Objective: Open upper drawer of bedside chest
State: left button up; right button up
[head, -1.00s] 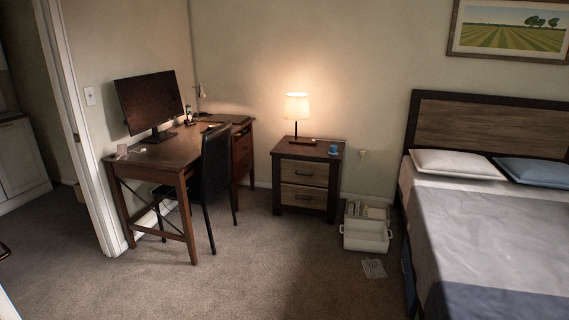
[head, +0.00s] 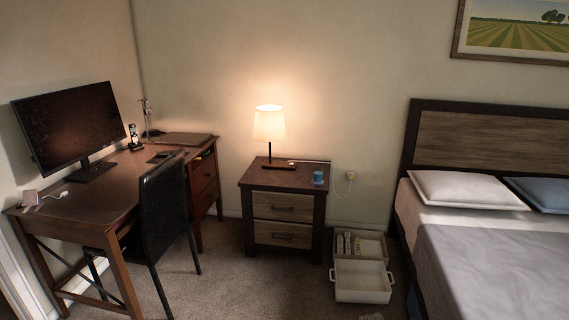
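The bedside chest (head: 318,222) stands against the back wall, between the desk and the bed. It has a dark frame and two lighter wood drawers. The upper drawer (head: 268,205) is shut and has a dark handle at its middle. The lower drawer (head: 268,235) is also shut. A lit lamp (head: 269,124) and a blue cup (head: 318,178) stand on the chest top. Neither of my grippers shows in the head view.
The desk (head: 100,200) and a black chair (head: 166,212) are on the left. The bed (head: 480,250) fills the right. Light-coloured bins (head: 362,290) sit on the floor at the chest's right. Carpet in front of the chest looks clear.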

aim_at(273, 205)
jog(key=i, duration=0.85)
jog(key=i+l+u, duration=0.15)
jog(key=i, duration=0.7)
